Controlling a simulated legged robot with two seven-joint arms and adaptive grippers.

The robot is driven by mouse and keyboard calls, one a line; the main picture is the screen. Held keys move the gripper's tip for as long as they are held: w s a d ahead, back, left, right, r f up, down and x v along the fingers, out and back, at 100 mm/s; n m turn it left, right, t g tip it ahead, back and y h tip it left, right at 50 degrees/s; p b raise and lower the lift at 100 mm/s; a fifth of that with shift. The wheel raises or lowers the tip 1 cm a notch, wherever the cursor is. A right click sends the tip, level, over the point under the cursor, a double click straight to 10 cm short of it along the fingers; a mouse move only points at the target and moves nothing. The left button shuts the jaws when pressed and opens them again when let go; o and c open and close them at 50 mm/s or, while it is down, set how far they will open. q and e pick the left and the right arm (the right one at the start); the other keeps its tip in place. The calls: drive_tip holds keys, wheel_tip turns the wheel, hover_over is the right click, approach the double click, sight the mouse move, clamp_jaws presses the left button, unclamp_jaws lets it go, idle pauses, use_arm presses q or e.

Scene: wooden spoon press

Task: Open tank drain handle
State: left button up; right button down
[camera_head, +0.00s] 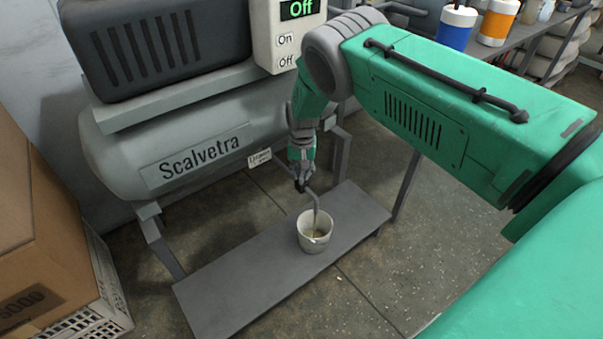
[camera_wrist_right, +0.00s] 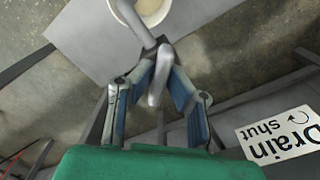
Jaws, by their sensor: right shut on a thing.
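The grey tank (camera_head: 110,155) marked "Scalvetra" lies at left centre in the head view. My right gripper (camera_head: 301,182) is at the drain at its right end. In the wrist view, the gripper's blue-padded fingers (camera_wrist_right: 157,95) are shut on the grey drain handle (camera_wrist_right: 156,88), which lies between them. A bent drain pipe (camera_head: 312,198) points down into a white bucket (camera_head: 315,240); the bucket's rim also shows in the wrist view (camera_wrist_right: 152,10). I cannot tell whether liquid is running. My left gripper is out of view.
The bucket stands on a low grey bench (camera_head: 235,285). A drain label (camera_head: 259,158) hangs beside the pipe; its word "shut" reads in the wrist view (camera_wrist_right: 280,128). The control box (camera_head: 285,35) shows "Off". A cardboard box (camera_head: 35,215) stands at left.

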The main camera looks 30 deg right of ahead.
drive_tip(key=shift+w+d+r, duration=0.15)
drive_tip(key=shift+w+d, duration=0.05)
drive_tip(key=shift+w, duration=0.05)
drive_tip(key=c, duration=1.6)
unclamp_jaws()
drive_tip(key=shift+r, duration=3.5)
